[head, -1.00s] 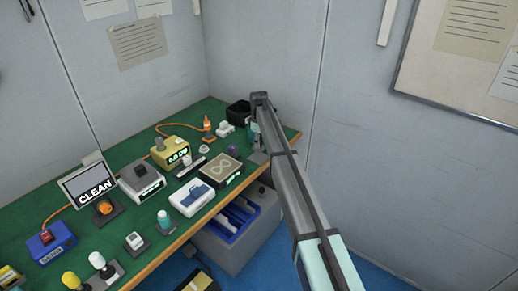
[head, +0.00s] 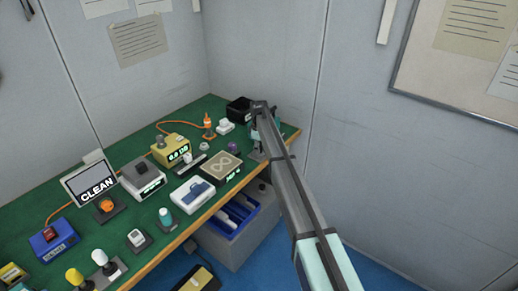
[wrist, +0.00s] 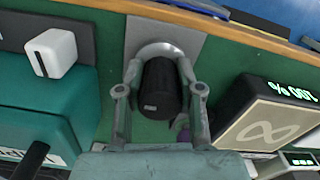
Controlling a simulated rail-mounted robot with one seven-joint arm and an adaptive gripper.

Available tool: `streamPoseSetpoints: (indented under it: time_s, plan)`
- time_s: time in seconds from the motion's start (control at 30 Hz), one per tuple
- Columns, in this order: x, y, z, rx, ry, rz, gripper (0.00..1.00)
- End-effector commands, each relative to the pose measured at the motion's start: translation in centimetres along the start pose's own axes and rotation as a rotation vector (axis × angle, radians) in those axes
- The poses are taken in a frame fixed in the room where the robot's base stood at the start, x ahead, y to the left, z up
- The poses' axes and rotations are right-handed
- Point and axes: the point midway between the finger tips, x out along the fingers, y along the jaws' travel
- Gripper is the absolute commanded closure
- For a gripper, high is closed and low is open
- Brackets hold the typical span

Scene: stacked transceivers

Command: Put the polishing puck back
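The polishing puck appears to be the black cylindrical handle with a pale metal disc (wrist: 158,88) in the wrist view. My gripper (wrist: 160,70) has one finger on each side of the handle, seemingly touching it, so it looks shut on it. The disc end is over a grey plate (wrist: 192,22) by the table's front edge; I cannot tell if it touches the plate. In the head view my gripper (head: 264,143) is low over the table's right end, and my arm hides much of this spot.
A tan-topped box with a loop symbol (wrist: 270,128) stands close on the right in the wrist view. A teal box (wrist: 45,105) and a white block (wrist: 50,52) are close on the left. A black bin (head: 239,109) and several devices crowd the green table (head: 196,117).

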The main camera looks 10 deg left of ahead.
Motion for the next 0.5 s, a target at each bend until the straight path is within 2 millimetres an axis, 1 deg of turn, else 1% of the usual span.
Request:
streamPoseSetpoints:
  time_s: [0.03,0.07,0.37,0.5]
  plan:
    - [-0.01,0.0,0.0,0.0,0.0,0.0,0.44]
    - [0.0,0.0,0.0,0.0,0.0,0.0,0.4]
    - [-0.06,0.0,0.0,0.0,0.0,0.0,0.4]
    - [-0.61,0.03,-0.03,0.0,0.001,0.001,0.4]
